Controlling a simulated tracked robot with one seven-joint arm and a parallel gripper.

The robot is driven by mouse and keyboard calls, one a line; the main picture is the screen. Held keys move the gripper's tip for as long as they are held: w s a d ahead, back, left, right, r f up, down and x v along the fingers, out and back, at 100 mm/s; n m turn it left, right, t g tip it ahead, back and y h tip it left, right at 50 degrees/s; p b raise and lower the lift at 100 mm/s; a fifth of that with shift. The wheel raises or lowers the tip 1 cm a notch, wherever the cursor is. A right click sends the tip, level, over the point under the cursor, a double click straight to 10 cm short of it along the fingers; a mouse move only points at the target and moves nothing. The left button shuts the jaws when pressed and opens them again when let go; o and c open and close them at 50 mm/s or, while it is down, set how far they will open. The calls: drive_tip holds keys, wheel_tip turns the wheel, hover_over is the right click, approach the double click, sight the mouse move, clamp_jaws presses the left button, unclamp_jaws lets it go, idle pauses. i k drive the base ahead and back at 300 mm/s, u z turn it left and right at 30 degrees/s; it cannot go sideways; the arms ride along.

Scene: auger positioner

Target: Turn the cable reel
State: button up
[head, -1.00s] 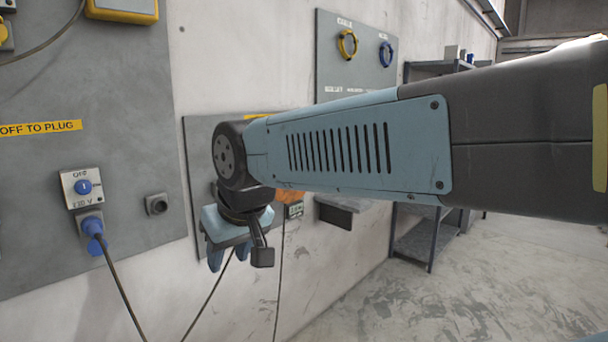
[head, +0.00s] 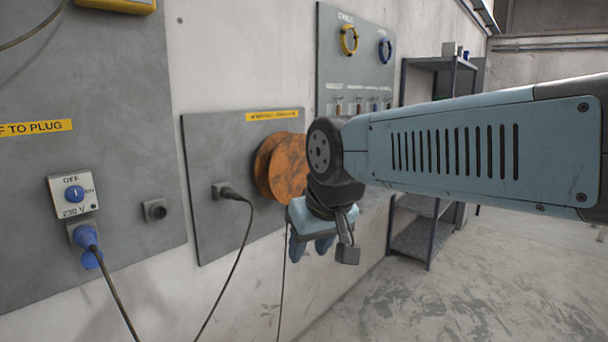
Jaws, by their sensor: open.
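The orange cable reel (head: 284,167) is mounted on a grey wall panel (head: 215,150) under a yellow label strip. Its right part is hidden behind my wrist. My gripper (head: 312,250) points down, with its blue fingers below and to the right of the reel in the picture. The jaws are open and nothing shows between them. I cannot tell how far the gripper is from the reel in depth. A thin dark cable hangs below the reel.
A black plug (head: 228,191) with a hanging cable sits left of the reel. Further left are a 230 V switch (head: 74,194) and a blue plug (head: 86,238). A tool board (head: 356,75) and a metal shelf (head: 432,65) stand behind. The floor at right is clear.

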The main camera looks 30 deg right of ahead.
sight(281, 169)
drive_tip(key=z, duration=0.15)
drive_tip(key=i, duration=1.45)
drive_tip(key=u, duration=0.2)
